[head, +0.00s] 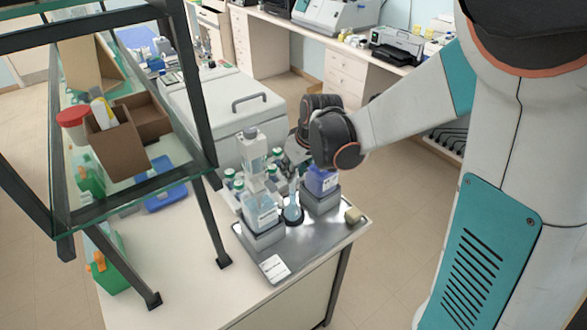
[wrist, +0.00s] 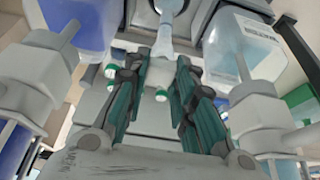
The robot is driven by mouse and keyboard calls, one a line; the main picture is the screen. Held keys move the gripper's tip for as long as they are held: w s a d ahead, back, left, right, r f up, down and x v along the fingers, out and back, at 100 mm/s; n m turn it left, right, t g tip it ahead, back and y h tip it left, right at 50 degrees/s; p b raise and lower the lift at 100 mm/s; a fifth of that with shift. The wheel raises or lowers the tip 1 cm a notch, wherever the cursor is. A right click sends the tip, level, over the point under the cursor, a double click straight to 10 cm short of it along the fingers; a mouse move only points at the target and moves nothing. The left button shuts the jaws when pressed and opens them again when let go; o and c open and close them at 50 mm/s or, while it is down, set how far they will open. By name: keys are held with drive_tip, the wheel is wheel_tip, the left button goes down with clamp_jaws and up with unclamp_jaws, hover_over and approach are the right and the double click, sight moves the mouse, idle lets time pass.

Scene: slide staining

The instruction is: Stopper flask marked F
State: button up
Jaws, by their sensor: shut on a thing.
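A small flask (head: 292,213) with pale blue liquid stands upright in a dark ring on the grey tray (head: 312,243). Its letter cannot be read. In the wrist view the flask's neck (wrist: 168,28) points down the picture, between my two teal fingers. My gripper (wrist: 161,62) is close at the mouth end of the neck, shut on a small pale piece that looks like the stopper. The piece is partly hidden, and I cannot tell whether it touches the neck. In the head view my wrist covers most of the gripper, above the flask.
A clear wash bottle (head: 262,208) stands left of the flask, and a blue bottle (head: 321,181) stands right of it, both close. Green-capped vials (wrist: 110,70) stand behind. A tan piece (head: 355,215) lies at the tray's right corner. A glass-shelved rack (head: 130,190) rises at left.

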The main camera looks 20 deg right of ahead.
drive_tip(key=shift+f+b, duration=0.3)
idle(0.5)
drive_tip(key=o, duration=0.9)
drive_tip(key=o, duration=0.4)
drive_tip(key=shift+c, duration=0.2)
drive_tip(key=shift+r, duration=0.1)
drive_tip(key=shift+r+p, duration=2.1)
drive_tip(key=shift+r, duration=0.85)
drive_tip(key=shift+c, duration=0.5)
